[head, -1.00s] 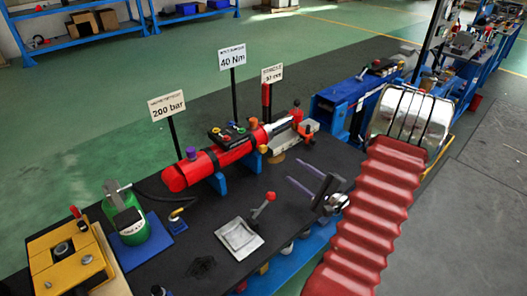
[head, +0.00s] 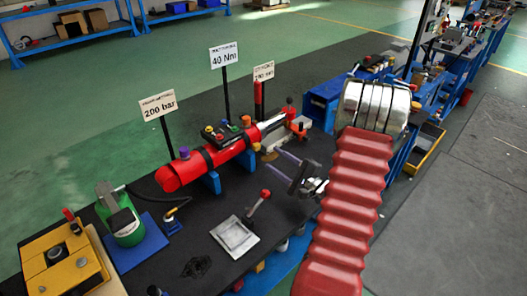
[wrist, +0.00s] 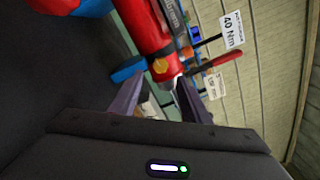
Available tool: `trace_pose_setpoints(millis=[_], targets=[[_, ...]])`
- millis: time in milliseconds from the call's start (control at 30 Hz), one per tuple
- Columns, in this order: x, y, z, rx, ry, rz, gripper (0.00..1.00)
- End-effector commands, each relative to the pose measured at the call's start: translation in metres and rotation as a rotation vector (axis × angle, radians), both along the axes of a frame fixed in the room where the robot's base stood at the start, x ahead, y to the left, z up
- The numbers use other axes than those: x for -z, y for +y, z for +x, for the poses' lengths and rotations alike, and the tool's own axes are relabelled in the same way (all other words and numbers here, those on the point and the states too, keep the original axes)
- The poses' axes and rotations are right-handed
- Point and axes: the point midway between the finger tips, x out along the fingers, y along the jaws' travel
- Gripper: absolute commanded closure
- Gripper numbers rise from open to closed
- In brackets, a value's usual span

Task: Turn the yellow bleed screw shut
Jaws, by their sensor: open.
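The red cylinder (head: 190,168) lies on blue supports on the dark bench top. A small yellow screw (wrist: 160,66) sits on its side near the right end; in the wrist view it shows just beyond my fingertips, about midway between them. In the head view it is a tiny yellow spot (head: 256,147). My gripper (head: 275,162) is open and empty, with its two purple-grey fingers pointing at the cylinder's right end. In the wrist view my gripper (wrist: 159,80) has its fingers apart, and the screw appears free of both.
Coloured knobs (head: 228,131) top the cylinder. Signposts (head: 223,57) stand behind it. A grey plate with a red-knobbed lever (head: 258,200) lies in front. A green jack (head: 122,215) and yellow block (head: 62,262) stand left.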

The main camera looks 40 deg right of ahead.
Motion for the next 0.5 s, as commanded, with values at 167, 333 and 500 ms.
trace_pose_setpoints(millis=[167,333,500], targets=[[0.000,0.002,0.027,-0.004,-0.001,0.000,0.57],[0.000,0.003,0.052,-0.003,-0.001,0.000,0.57],[0.000,0.003,0.068,-0.002,0.000,0.001,0.57]])
